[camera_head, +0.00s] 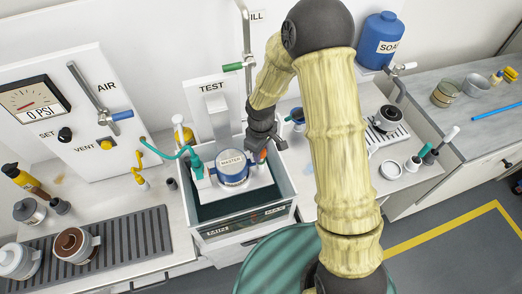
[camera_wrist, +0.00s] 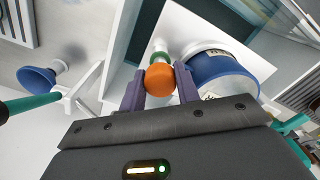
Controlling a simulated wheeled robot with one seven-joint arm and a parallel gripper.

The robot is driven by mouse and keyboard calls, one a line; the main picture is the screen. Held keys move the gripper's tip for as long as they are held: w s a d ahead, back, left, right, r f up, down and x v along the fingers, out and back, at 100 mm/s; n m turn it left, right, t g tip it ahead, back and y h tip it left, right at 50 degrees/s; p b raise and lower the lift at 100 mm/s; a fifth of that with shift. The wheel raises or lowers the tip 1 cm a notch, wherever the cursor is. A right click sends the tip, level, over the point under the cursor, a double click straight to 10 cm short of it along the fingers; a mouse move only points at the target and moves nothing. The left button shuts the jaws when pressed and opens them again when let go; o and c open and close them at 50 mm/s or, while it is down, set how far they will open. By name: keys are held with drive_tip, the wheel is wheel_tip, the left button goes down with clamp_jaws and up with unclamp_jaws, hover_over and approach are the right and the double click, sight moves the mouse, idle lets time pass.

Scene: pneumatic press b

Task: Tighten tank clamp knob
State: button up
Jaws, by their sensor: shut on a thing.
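The tank clamp knob is an orange ball (camera_wrist: 159,77) on a pale stem with a green collar, seen in the wrist view. My gripper (camera_wrist: 159,88) is shut on it, one purple finger on each side. In the head view my gripper (camera_head: 264,148) is at the right side of the blue-and-white MASTER canister (camera_head: 233,165), and the knob is mostly hidden there. The canister sits upright in the open grey tank (camera_head: 285,186). In the wrist view the canister (camera_wrist: 220,75) is just right of the knob.
A white gauge panel (camera_head: 85,110) reading 0 PSI stands at the left. A TEST post (camera_head: 219,122) rises behind the canister. A teal hose (camera_head: 170,154) runs to the tank's left. A green-handled lever (camera_head: 233,67) is above. A drain rack (camera_head: 130,240) lies at front left.

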drive_tip(key=o, duration=1)
drive_tip(key=shift+w+a+r, duration=0.1)
drive_tip(key=shift+w+r, duration=0.05)
wheel_tip(320, 180, up, 17)
drive_tip(key=shift+r+b, duration=0.15)
drive_tip(key=shift+b, duration=0.85)
drive_tip(key=s+d+f+m+t, duration=0.1)
drive_tip(key=s+d+m, duration=0.2)
drive_tip(key=s+d, duration=0.1)
drive_tip(key=s+d+f+m, duration=0.1)
drive_tip(key=s+d+m, duration=0.3)
drive_tip(key=d, duration=0.1)
drive_tip(key=s+d+f+m+t, duration=0.1)
drive_tip(key=s+d+m, duration=0.2)
drive_tip(key=s+d, duration=0.1)
drive_tip(key=shift+s+d+m+t, duration=0.3)
drive_tip(key=shift+m, duration=0.1)
